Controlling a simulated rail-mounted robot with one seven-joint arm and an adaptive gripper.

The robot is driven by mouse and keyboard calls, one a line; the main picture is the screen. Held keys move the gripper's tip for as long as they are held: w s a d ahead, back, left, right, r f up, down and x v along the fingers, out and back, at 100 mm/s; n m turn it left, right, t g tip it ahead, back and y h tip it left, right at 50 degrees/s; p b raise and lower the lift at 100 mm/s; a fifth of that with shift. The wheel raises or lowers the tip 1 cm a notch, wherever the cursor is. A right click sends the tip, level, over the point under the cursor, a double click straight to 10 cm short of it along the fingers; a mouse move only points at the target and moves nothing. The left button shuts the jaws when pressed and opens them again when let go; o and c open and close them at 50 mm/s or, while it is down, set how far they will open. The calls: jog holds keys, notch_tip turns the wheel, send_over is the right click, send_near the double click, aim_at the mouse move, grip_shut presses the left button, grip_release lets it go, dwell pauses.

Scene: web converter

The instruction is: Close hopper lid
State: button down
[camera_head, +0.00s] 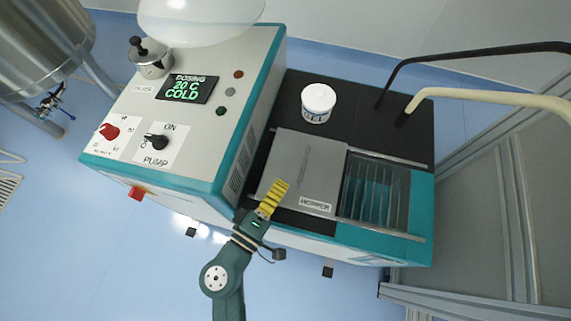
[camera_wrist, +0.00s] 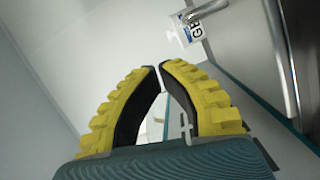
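The hopper lid (camera_head: 308,165) is a flat grey metal plate with a HOPPER label, lying on the dark top of the machine. To its right, the hopper opening (camera_head: 374,192) is uncovered and shows metal bars over a teal inside. My gripper (camera_head: 280,185), with yellow ribbed fingers, is at the lid's left front edge in the head view; I cannot tell whether it touches the lid. In the wrist view my gripper (camera_wrist: 160,66) has its fingertips almost together, with nothing seen held between them.
A white tub (camera_head: 318,102) stands behind the lid. A control box (camera_head: 190,110) with knobs and a display rises to the left. A black hose (camera_head: 450,52) and a cream hose (camera_head: 480,96) arch over the right side. Grey framing (camera_head: 480,200) stands at right.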

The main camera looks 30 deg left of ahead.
jog(key=f, duration=0.2)
jog(key=s+f, duration=0.1)
jog(key=shift+a+f+y+b, duration=0.15)
jog(key=shift+a+y+b, duration=0.2)
jog(key=shift+y+b, duration=0.05)
jog(key=shift+s+a, duration=0.1)
jog(key=shift+a, duration=0.05)
send_over(294, 168)
jog(key=shift+a, duration=0.1)
jog(key=shift+s, duration=0.1)
jog(key=shift+b, duration=0.3)
jog(key=w+d+p, duration=0.2)
jog(key=d, duration=0.8)
jog(key=w+d+p, duration=0.2)
jog(key=w+d, duration=0.1)
jog(key=d, duration=0.8)
jog(key=shift+w+d+p, duration=0.3)
jog(key=shift+w, duration=0.05)
